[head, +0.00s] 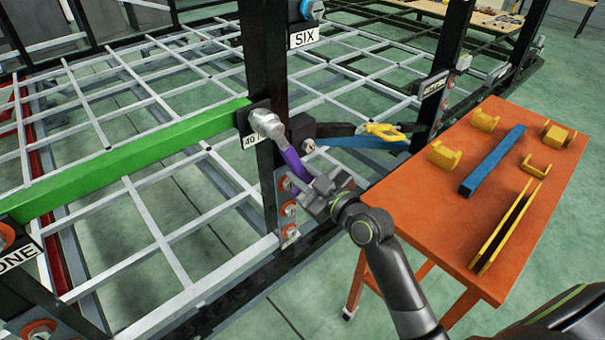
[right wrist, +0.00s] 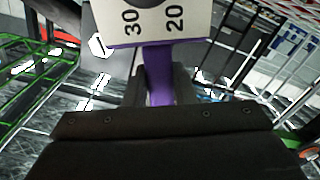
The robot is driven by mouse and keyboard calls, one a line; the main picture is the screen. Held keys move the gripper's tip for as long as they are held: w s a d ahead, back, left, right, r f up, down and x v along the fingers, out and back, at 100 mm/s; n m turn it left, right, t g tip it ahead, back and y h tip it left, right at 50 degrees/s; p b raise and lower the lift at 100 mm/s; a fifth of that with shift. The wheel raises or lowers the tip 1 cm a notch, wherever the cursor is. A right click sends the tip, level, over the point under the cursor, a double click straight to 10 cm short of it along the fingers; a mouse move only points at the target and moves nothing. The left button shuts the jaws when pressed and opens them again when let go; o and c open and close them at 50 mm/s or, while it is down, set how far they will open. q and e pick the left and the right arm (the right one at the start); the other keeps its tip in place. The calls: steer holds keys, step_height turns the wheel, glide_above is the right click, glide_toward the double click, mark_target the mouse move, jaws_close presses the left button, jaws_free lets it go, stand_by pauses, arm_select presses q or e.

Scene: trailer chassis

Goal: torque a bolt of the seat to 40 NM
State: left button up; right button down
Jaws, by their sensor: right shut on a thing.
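My right gripper (head: 322,188) is shut on the purple handle of a torque wrench (head: 292,160). The wrench slants up and left, and its silver head (head: 266,123) is at the black post (head: 262,60), where the green beam (head: 130,160) meets it. A white "40" label (head: 250,141) sits just below the head. The head covers the spot behind it, so I cannot tell whether it seats on a bolt. The right wrist view shows the purple handle (right wrist: 160,75) between my fingers and a pale plate marked 30 and 20 (right wrist: 155,20) beyond. My left gripper is not in view.
An orange table (head: 480,150) at right holds a blue bar (head: 492,160), yellow brackets (head: 444,155) and a long yellow part (head: 505,228). A yellow-ended blue bar (head: 365,141) reaches between the posts. Orange-ringed bolts (head: 289,209) line the post below the wrench. A white grid frame (head: 150,230) spreads at left.

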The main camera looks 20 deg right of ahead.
steer(key=shift+x, duration=0.8)
stand_by(0.9)
steer(key=shift+r, duration=0.1)
steer(key=c, duration=1.8)
jaws_free()
jaws_close()
